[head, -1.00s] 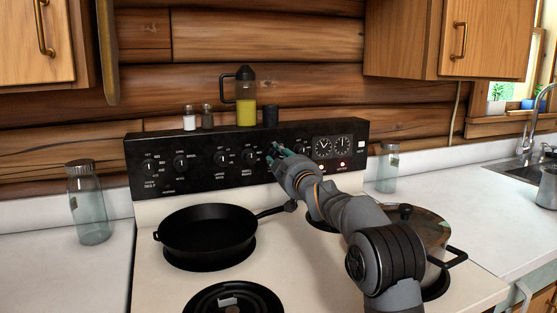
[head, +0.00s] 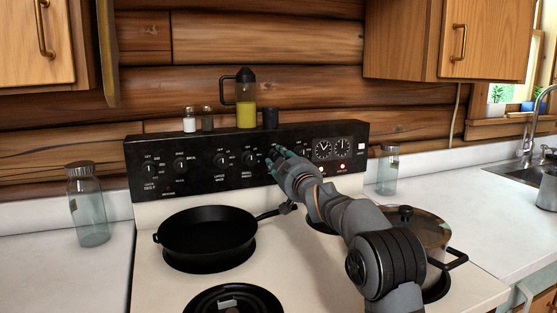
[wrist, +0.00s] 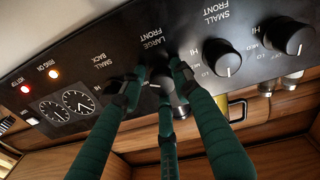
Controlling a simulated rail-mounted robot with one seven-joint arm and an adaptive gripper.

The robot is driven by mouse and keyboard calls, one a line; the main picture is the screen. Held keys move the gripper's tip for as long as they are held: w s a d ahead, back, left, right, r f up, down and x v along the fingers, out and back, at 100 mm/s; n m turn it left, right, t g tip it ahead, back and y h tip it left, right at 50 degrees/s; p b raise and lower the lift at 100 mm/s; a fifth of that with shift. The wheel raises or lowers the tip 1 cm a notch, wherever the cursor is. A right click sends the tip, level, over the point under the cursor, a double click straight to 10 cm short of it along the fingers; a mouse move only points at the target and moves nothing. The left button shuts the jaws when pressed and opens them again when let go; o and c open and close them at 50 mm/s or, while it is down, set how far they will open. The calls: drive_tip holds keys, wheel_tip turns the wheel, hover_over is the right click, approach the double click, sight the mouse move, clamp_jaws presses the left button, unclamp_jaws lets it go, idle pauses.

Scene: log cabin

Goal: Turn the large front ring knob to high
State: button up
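The large front knob (wrist: 156,84) is black with a pale pointer mark. It sits under the "LARGE FRONT" label on the black panel, which appears upside down in the wrist view. My gripper (wrist: 159,78) has three dark green fingers that converge closely around this knob, one on either side and one from below. They hide much of it, including its setting marks. In the head view my gripper (head: 278,153) is at the panel, right of its middle, and covers the knob.
The small front knob (wrist: 222,61) is close beside the fingers, and the small back knob (wrist: 119,88) is partly behind one. A ring-on light (wrist: 53,74) and a hot-top light (wrist: 26,89) glow. A skillet (head: 208,232) and a lidded pot (head: 425,228) stand on the stove below.

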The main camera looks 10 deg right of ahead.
drive_tip(key=o, duration=0.4)
drive_tip(key=shift+c, duration=0.2)
drive_tip(key=shift+s, duration=0.1)
drive_tip(key=s+d, duration=0.1)
drive_tip(key=s, duration=1)
drive_tip(key=shift+s+d+f, duration=0.25)
drive_tip(key=shift+s+d, duration=0.1)
drive_tip(key=shift+d, duration=0.05)
drive_tip(key=shift+w, duration=0.1)
drive_tip(key=w+a, duration=0.2)
drive_tip(key=w, duration=0.9)
drive_tip(key=shift+w+r, duration=0.3)
drive_tip(key=shift+w, duration=0.1)
drive_tip(key=shift+s, duration=0.15)
